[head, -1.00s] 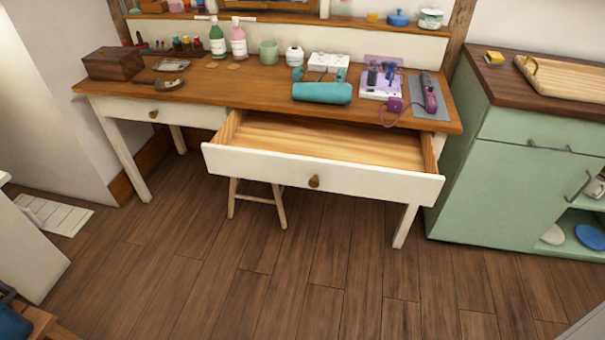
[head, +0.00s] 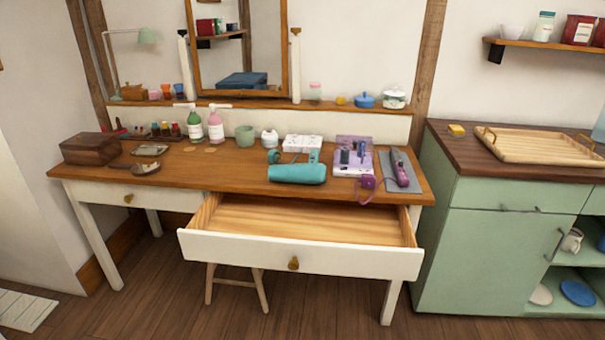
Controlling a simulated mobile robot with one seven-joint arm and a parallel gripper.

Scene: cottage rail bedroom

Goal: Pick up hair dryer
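A teal, thick, rounded cylinder (head: 297,173) with two short upright teal parts behind it lies on the dressing table (head: 235,165), above the open drawer. A purple, elongated appliance (head: 400,169) lies on a grey mat (head: 412,184) at the table's right end. A purple piece (head: 367,182) with a thin purple cord sits beside the mat, and the cord hangs over the front edge. I cannot tell for certain which of these is the hair dryer. My gripper is not in view.
The middle drawer (head: 293,249) is pulled out and empty, jutting in front of the table. A white power strip (head: 302,143), a lilac tray (head: 351,170) with small items, and bottles (head: 215,127) stand nearby. A green cabinet (head: 480,244) stands right. The floor in front is clear.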

